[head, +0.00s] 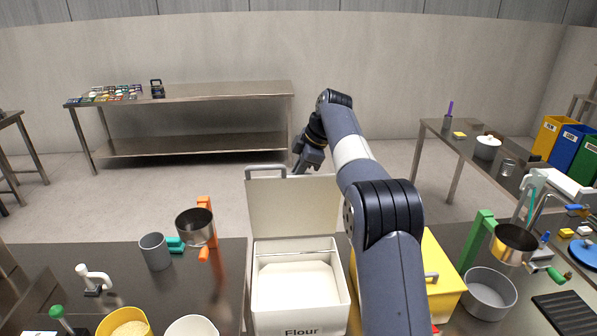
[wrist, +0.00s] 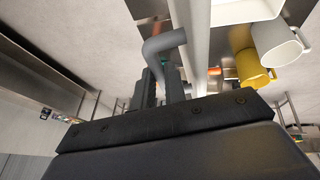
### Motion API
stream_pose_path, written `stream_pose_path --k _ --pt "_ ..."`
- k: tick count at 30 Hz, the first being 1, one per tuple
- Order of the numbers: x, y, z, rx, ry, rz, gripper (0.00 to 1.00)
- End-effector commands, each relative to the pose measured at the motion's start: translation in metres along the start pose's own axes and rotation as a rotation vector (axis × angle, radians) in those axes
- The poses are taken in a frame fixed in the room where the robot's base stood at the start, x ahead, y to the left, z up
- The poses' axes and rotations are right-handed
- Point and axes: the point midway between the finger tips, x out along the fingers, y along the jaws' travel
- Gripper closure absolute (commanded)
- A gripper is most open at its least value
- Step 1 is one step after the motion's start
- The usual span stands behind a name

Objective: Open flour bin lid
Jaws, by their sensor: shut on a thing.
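The white flour bin (head: 346,290), labelled "Flour", stands in the counter row at the lower middle of the head view. Its lid (head: 293,210) stands about upright at the bin's back edge, so the pale inside of the bin shows. The grey lid handle (head: 267,168) sticks up at the lid's top edge. My gripper (head: 299,170) is at the lid's top edge, behind it. In the wrist view, my gripper (wrist: 162,88) has its dark fingers closed on the bent grey handle (wrist: 164,43). The exact finger contact is partly hidden in the head view.
A yellow bin (head: 447,270) stands right of the flour bin, partly behind my arm. Open floor lies behind the lid, before a steel table (head: 200,88).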

Motion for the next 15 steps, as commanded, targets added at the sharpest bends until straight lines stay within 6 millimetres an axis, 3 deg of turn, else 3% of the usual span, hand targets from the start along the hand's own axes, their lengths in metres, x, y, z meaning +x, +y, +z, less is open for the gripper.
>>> stream_pose_path --k 1,6,7,13,15 --pt "0.0111 -0.0034 0.0062 0.008 -0.007 -0.022 1.00" --pt "0.0111 -0.0034 0.0062 0.007 -0.007 -0.022 1.00" --pt "0.0111 -0.0034 0.0063 0.007 -0.007 -0.022 0.86" --pt "0.0082 -0.0024 0.0043 0.006 -0.004 -0.016 0.70" --pt "0.0072 -0.0021 0.0037 0.005 -0.003 -0.014 0.69"
